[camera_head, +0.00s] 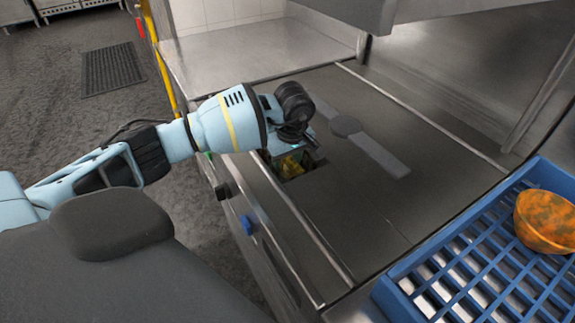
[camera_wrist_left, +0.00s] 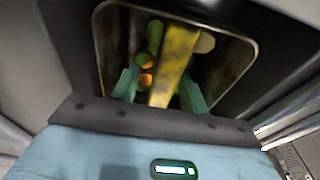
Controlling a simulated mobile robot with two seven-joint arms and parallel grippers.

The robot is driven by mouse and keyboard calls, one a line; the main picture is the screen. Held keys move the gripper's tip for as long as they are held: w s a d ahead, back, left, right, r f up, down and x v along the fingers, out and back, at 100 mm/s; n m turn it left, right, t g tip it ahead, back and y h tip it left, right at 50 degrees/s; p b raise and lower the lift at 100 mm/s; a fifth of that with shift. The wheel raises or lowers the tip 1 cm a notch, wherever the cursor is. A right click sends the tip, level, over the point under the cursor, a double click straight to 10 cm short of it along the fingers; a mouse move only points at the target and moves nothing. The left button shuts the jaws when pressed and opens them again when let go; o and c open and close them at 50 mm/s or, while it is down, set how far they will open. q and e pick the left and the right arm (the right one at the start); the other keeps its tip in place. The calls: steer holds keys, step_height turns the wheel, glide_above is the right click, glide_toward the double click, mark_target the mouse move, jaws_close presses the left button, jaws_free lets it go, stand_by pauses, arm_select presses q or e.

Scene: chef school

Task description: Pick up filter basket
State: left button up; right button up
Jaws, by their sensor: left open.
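The filter basket (camera_head: 291,168) sits in a square opening in the steel counter, mostly hidden in the head view by my left arm. In the left wrist view a yellow, stained upright strip (camera_wrist_left: 178,60), seemingly part of the basket, rises in the opening, with green and orange scraps beside it. My left gripper (camera_wrist_left: 160,92) is open and points down into the opening, its two green fingers on either side of the yellow strip. I cannot tell whether they touch it. In the head view the left gripper (camera_head: 290,150) is at the opening. My right gripper is not in view.
The opening's metal rim (camera_wrist_left: 257,42) surrounds the fingers closely. A grey bar with a round disc (camera_head: 346,126) lies on the counter beside it. A blue rack (camera_head: 395,290) holding a dirty orange bowl (camera_head: 546,220) is at the right. The counter between is clear.

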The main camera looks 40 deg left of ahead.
arm_select(q)
steer(key=shift+c, duration=0.4)
jaws_close()
step_height(320, 180, up, 10)
steer(key=shift+r, duration=0.1)
stand_by(0.5)
